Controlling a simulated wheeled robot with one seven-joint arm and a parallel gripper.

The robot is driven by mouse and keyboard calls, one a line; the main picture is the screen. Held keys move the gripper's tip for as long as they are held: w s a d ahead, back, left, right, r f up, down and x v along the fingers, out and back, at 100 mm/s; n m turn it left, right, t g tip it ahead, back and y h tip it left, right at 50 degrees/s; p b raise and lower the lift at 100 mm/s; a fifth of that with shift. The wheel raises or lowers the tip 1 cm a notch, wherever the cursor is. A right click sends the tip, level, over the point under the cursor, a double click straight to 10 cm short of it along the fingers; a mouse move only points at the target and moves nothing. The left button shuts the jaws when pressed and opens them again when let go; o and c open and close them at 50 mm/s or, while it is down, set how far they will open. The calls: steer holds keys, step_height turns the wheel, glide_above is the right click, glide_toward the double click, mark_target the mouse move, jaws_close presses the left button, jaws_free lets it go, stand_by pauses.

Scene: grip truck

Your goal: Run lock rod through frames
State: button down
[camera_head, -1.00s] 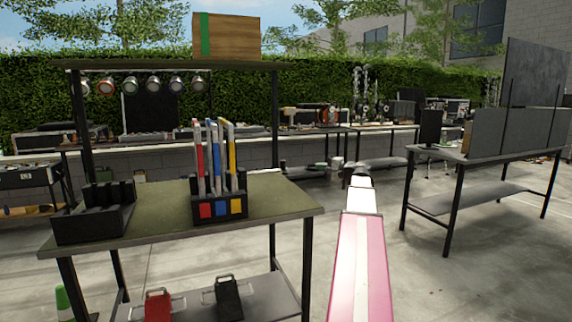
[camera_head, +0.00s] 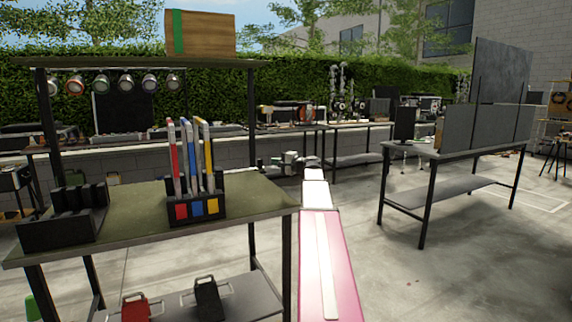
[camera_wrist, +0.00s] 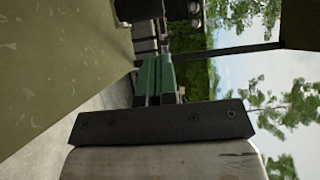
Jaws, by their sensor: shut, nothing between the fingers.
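Three tall upright pieces stand side by side in a black holder (camera_head: 197,207) on the green-topped table (camera_head: 130,212). They are edged red (camera_head: 171,160), blue (camera_head: 190,160) and yellow (camera_head: 209,160), above matching colour squares. I cannot tell which parts are the frames or the lock rod. A black slotted rack (camera_head: 62,230) sits at the table's left end. My gripper (camera_head: 268,163) is small, right of the holder and beyond the table's right edge.
A wooden box (camera_head: 205,34) with a green stripe stands on the overhead shelf, with several lamps hanging beneath. A red case (camera_head: 140,308) and a black case (camera_head: 210,298) rest on the lower shelf. Another table (camera_head: 455,152) stands right, with open floor between the tables.

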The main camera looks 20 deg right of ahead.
steer(key=shift+w+a, duration=0.15)
steer(key=shift+a, duration=1.55)
steer(key=shift+a, duration=0.1)
steer(key=a, duration=1.6)
steer(key=shift+s+a, duration=0.3)
steer(key=shift+a, duration=0.1)
